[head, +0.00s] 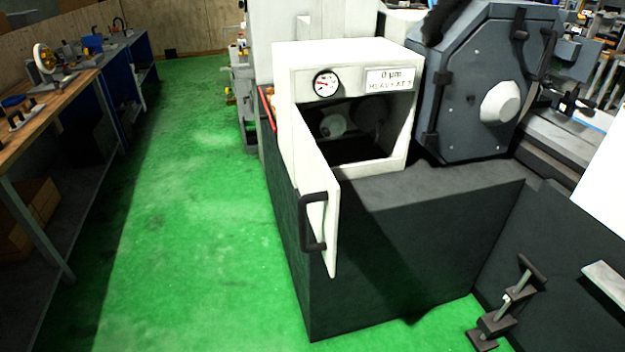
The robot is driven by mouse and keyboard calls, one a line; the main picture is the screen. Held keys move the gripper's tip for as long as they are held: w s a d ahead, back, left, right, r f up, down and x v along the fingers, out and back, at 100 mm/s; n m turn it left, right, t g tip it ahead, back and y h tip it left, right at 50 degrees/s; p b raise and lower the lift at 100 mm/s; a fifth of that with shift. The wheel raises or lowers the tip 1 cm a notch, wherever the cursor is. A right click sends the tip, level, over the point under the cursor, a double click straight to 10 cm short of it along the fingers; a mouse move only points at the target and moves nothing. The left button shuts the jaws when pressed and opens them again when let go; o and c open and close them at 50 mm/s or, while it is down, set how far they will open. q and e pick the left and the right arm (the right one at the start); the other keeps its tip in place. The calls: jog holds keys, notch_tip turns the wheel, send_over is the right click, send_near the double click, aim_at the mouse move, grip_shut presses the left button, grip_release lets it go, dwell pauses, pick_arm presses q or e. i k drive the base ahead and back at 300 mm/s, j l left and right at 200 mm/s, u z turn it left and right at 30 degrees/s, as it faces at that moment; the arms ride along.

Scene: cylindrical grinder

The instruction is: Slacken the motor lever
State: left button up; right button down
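A white cabinet (350,53) stands on the grinder's dark base. Its door (318,205) hangs open toward me, with a black handle (313,222). Inside the dark opening I see a pale round part (333,125) and a larger dark round shape beside it; details are too dark to tell. A thin red bar (268,107) shows at the cabinet's left side, partly hidden. I cannot tell whether it is the motor lever; no other part is clearly that lever. Neither of my grippers is in view.
A dial gauge (326,84) and a label (389,79) are on the cabinet front. A grey wheel guard (480,85) stands to its right. A dark T-handled part (508,302) is at lower right. The green floor (185,230) is clear beside the left workbench (50,110).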

aim_at(380, 123)
jog(key=k+l, duration=0.1)
jog(key=l, duration=0.25)
jog(key=k+l, duration=0.1)
jog(key=l, duration=0.25)
jog(key=k+l, duration=0.15)
jog(key=l, duration=0.15)
jog(key=k+l, duration=0.1)
jog(key=l, duration=0.25)
jog(key=i+j+z, duration=0.1)
jog(key=i+j, duration=0.8)
jog(key=j, duration=0.2)
jog(key=i+j+z, duration=0.15)
jog(key=i+j, duration=0.3)
jog(key=j, duration=0.15)
